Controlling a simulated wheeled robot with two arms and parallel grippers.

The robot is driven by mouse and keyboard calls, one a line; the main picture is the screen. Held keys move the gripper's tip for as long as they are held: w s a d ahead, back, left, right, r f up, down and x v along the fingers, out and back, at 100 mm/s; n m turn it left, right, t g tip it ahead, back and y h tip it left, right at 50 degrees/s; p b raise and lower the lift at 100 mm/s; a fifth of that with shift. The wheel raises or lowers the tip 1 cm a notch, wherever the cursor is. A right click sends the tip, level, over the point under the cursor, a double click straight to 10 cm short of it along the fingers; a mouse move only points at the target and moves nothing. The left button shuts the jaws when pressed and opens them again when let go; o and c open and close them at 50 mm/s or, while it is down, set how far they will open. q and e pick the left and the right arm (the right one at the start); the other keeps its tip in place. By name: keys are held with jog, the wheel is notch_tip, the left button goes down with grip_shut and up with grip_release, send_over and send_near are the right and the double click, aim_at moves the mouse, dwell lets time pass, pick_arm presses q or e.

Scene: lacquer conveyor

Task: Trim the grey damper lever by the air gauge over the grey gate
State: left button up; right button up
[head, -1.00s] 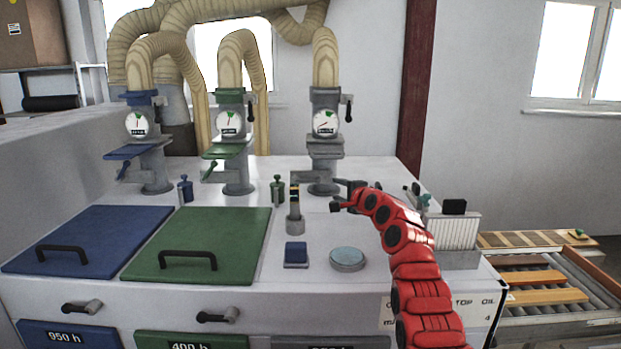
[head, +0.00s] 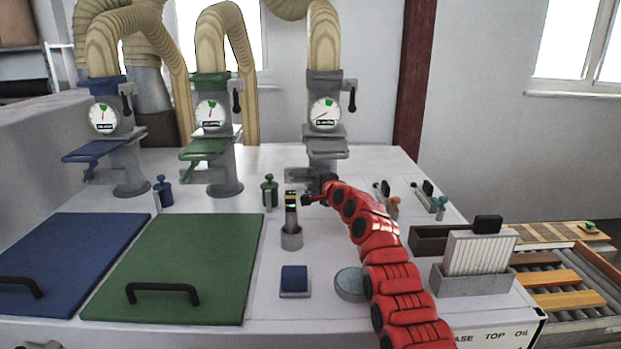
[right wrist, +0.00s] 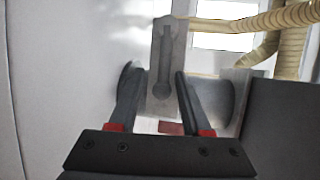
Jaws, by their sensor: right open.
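The grey extraction column carries a round white air gauge (head: 324,113) with a green sector near its top and a needle toward the lower left. The flat grey gate (head: 325,148) is just below the gauge. A grey lever (head: 298,177) juts left below the gate; its outer part is partly hidden near my gripper. My right gripper (head: 312,190) is open, low in front of the column. In the right wrist view a grey lever (right wrist: 163,70) on a pale plate lies between my open fingers (right wrist: 156,92); I cannot tell whether they touch it. My left gripper is not in view.
A green column (head: 210,150) and a blue column (head: 105,150) stand to the left. A small upright holder (head: 291,236) stands just below my right gripper. A blue block (head: 294,279) and a round pale pad (head: 350,284) lie in front. A rack (head: 475,280) is at right.

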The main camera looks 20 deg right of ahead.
jog(key=shift+s+r, duration=0.25)
jog(key=shift+s, duration=0.05)
jog(key=shift+s+r, duration=0.15)
jog(key=shift+s, duration=0.05)
jog(key=shift+c, duration=0.8)
jog(key=shift+w, duration=0.1)
grip_shut()
